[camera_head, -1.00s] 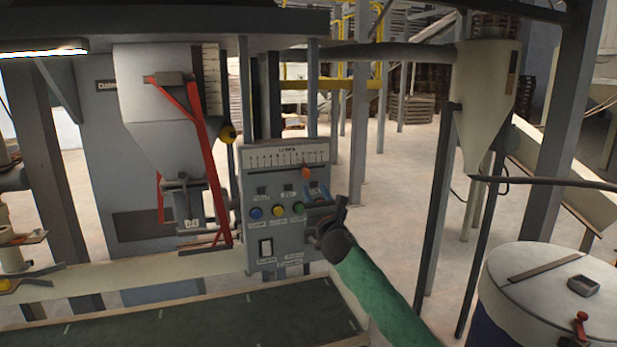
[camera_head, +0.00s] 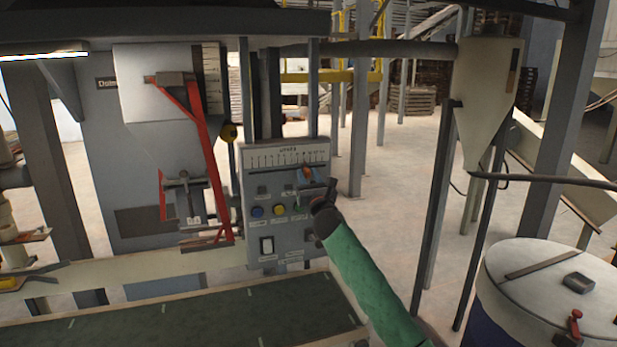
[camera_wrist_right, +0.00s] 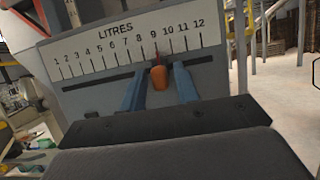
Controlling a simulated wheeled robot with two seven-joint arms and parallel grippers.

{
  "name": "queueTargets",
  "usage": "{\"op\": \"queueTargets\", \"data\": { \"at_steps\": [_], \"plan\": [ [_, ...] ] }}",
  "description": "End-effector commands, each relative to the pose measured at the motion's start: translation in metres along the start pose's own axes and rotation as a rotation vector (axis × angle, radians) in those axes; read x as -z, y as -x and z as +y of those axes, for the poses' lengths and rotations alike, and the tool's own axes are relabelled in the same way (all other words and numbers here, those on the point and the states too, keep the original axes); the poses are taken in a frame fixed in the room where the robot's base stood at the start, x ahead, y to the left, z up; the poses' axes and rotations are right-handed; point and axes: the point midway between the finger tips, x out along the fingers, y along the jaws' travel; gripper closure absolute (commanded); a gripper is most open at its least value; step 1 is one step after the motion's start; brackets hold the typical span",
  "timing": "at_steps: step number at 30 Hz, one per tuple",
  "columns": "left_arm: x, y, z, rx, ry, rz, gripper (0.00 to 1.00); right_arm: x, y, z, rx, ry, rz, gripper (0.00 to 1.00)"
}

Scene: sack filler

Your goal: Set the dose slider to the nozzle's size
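The dose slider is an orange knob (camera_wrist_right: 159,78) under a white scale marked LITRES (camera_wrist_right: 128,50), 1 to 12. Its red stem stands at about the 9 mark. The knob also shows in the head view (camera_head: 307,173), at the right part of the panel's scale (camera_head: 288,156). My right gripper (camera_wrist_right: 160,88) has its two blue fingers on either side of the knob, with gaps showing; it is open. In the head view the right gripper (camera_head: 313,186) is at the panel. The nozzle's size cannot be read. My left gripper is not in view.
The grey control panel (camera_head: 283,240) has coloured buttons (camera_head: 257,211) and a white switch (camera_head: 267,246) below the slider. A red lever frame (camera_head: 205,145) stands left of it. A dark conveyor belt (camera_head: 200,318) runs in front. A lidded drum (camera_head: 545,275) stands at right.

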Motion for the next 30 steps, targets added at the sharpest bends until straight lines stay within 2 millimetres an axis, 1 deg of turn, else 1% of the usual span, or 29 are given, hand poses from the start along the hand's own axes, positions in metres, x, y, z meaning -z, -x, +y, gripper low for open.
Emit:
{"op": "queueTargets", "data": {
  "at_steps": [1, 4, 5, 10, 13, 20, 24, 27, 30],
  "plan": [
    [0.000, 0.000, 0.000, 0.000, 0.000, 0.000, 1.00, 0.000, 0.000, 0.000, 0.000, 0.000, 0.000, 0.80],
    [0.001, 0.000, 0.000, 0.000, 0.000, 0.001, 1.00, 0.000, 0.000, 0.000, 0.000, 0.000, 0.000, 0.99],
    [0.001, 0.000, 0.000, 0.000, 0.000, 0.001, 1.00, 0.000, 0.000, 0.000, 0.000, 0.000, 0.000, 1.00],
    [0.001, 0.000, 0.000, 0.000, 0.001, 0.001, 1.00, 0.000, 0.000, 0.000, 0.000, 0.000, 0.000, 1.00],
    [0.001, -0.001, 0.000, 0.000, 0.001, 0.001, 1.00, 0.000, 0.000, -0.005, 0.000, 0.001, 0.000, 1.00],
    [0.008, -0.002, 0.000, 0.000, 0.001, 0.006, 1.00, 0.000, 0.000, -0.038, 0.001, 0.004, -0.001, 1.00],
    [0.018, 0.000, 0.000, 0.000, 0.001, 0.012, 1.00, 0.000, 0.000, -0.055, 0.000, 0.002, -0.001, 1.00],
    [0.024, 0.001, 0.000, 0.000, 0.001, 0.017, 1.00, 0.000, 0.000, -0.062, 0.001, 0.001, -0.001, 1.00],
    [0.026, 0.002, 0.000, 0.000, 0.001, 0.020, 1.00, 0.000, 0.000, -0.065, 0.001, 0.000, 0.000, 1.00]
  ]
}}
